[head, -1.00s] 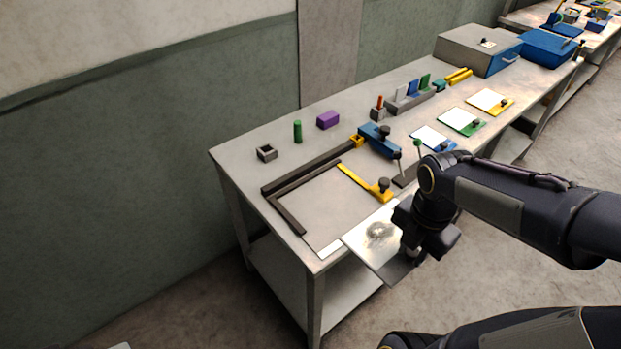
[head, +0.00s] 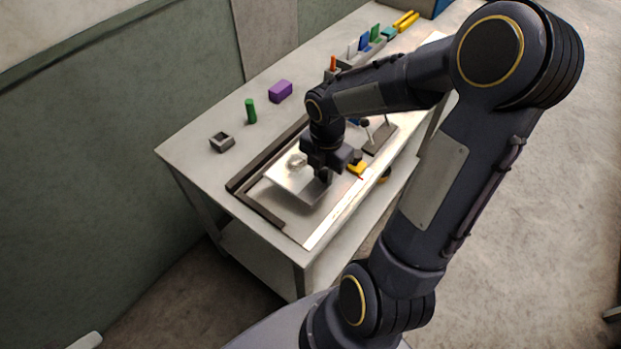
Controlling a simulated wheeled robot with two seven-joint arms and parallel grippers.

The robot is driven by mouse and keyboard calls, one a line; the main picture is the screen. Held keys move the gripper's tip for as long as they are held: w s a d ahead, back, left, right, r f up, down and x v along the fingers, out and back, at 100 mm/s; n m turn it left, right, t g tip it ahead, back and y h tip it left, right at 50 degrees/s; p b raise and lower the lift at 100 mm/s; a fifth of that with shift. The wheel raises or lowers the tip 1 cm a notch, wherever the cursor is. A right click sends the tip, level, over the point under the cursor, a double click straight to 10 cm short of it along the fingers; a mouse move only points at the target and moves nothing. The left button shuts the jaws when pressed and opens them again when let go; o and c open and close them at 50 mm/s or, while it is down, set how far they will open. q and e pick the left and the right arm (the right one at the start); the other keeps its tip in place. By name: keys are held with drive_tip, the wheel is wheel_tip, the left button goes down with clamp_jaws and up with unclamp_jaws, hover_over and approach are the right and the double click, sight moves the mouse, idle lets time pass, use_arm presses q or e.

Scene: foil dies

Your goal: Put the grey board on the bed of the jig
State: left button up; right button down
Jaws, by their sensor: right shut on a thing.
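The grey board (head: 284,180) is a thin, shiny square plate. My right gripper (head: 323,178) is shut on its right edge and holds it over the bed of the jig (head: 293,223). The jig has dark rails (head: 262,211) along its back and left sides. The board lies inside the rails, and a shadow shows below it; I cannot tell how far above the bed it is. The yellow stop (head: 357,171) of the jig is partly hidden behind my right gripper. My left gripper is not in view.
Colored plates in a rack (head: 365,44) stand farther back. My right arm covers much of the table's right part.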

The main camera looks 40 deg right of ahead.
sight(312, 172)
drive_tip(key=w+f, duration=0.2)
drive_tip(key=f, duration=0.1)
drive_tip(key=w+f, duration=0.1)
drive_tip(key=f, duration=0.1)
drive_tip(key=shift+w+a, duration=0.3)
drive_tip(key=shift+w, duration=0.1)
drive_tip(key=shift+f, duration=1.6)
drive_tip(key=c, duration=1.1)
unclamp_jaws()
drive_tip(key=shift+c, duration=0.2)
